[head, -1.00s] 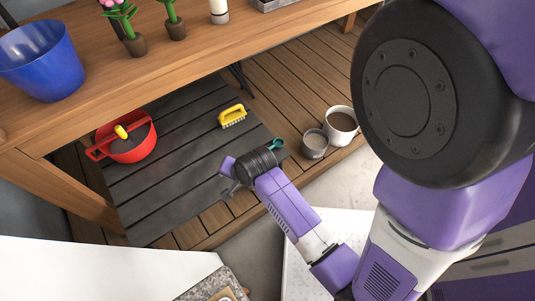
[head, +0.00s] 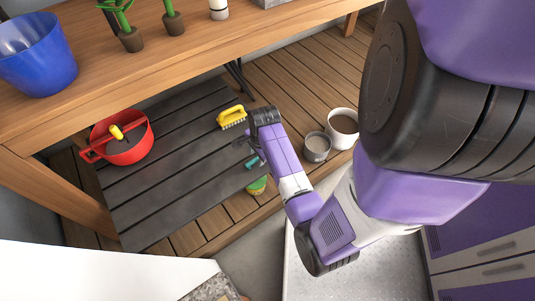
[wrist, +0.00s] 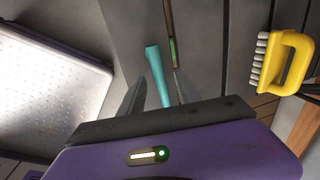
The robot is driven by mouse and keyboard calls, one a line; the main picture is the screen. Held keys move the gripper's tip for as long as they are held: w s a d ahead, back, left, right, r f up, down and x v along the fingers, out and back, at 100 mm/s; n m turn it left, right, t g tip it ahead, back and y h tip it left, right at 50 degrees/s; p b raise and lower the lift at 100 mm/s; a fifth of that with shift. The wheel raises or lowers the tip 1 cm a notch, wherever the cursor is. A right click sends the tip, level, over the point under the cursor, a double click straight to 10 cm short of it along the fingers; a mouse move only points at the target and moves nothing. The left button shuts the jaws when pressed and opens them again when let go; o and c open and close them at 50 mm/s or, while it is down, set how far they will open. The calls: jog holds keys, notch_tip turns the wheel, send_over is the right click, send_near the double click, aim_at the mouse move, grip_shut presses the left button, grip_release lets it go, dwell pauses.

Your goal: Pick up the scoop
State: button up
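A teal handled thing, which looks like the scoop (head: 254,162), lies on the dark slatted mat, just below my gripper (head: 246,142) in the head view. In the wrist view its teal handle (wrist: 156,72) shows between the two dark fingers of my gripper (wrist: 158,92). The fingers are apart and I see no grip on the handle. The near end of the scoop is hidden behind the gripper body. In the head view my gripper is small and partly hidden by my own wrist.
A yellow brush (head: 231,117) lies close by and also shows in the wrist view (wrist: 284,62). A green and yellow item (head: 257,185) lies near the mat's edge. The wooden bench (head: 160,70) overhangs behind.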

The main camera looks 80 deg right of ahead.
jog(key=shift+w+d+f, duration=0.1)
jog(key=shift+f, duration=0.75)
jog(key=shift+c, duration=0.2)
grip_shut()
jog(key=shift+r, duration=0.1)
